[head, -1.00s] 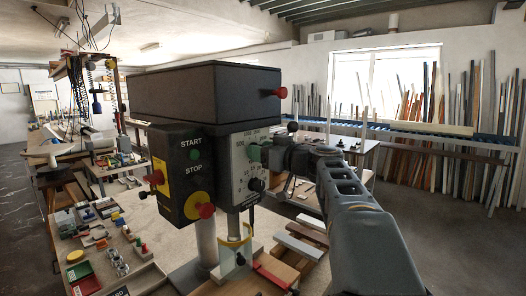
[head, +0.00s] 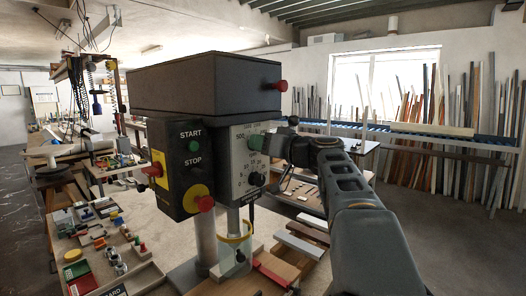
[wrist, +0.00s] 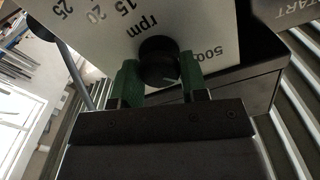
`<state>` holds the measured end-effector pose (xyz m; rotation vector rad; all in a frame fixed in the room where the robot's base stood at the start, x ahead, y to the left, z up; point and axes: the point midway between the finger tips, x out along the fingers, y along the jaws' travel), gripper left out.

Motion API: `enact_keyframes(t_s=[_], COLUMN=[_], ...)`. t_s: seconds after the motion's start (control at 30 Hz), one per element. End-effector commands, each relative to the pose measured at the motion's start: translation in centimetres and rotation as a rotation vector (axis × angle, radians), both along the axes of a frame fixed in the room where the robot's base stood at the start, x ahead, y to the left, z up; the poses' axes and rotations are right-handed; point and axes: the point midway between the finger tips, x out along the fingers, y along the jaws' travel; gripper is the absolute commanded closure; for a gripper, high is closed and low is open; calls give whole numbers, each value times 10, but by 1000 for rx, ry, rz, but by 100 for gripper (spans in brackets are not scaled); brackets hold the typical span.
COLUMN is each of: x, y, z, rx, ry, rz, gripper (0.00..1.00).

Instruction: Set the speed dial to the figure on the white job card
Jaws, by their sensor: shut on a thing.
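The speed dial is a black round knob (wrist: 158,60) on a pale scale plate, which also shows in the head view (head: 239,160). In the wrist view the plate reads "rpm", 15, 20, 25 and part of 500. My gripper (wrist: 160,74) has green fingers, one on each side of the knob, shut on it. A small white mark shows on the knob near the right finger; I cannot tell the exact figure it points to. In the head view my gripper (head: 257,144) hides the dial. I cannot make out the white job card.
A second black knob (head: 257,179) sits just below my gripper. Left of the plate is a dark switch box (head: 176,178) with START, STOP and a red button (head: 205,203). A dark housing (head: 205,85) is above. The bench at lower left holds several small parts.

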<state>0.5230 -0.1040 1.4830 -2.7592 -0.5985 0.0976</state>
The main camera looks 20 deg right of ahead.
Motion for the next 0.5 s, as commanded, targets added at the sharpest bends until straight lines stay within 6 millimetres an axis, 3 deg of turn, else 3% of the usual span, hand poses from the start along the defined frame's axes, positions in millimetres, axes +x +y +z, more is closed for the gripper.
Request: enact_keyframes(t_s=[0.5], x=[1], y=[-2], z=[-2], rx=[446], ry=[204], rz=[0], gripper=[84])
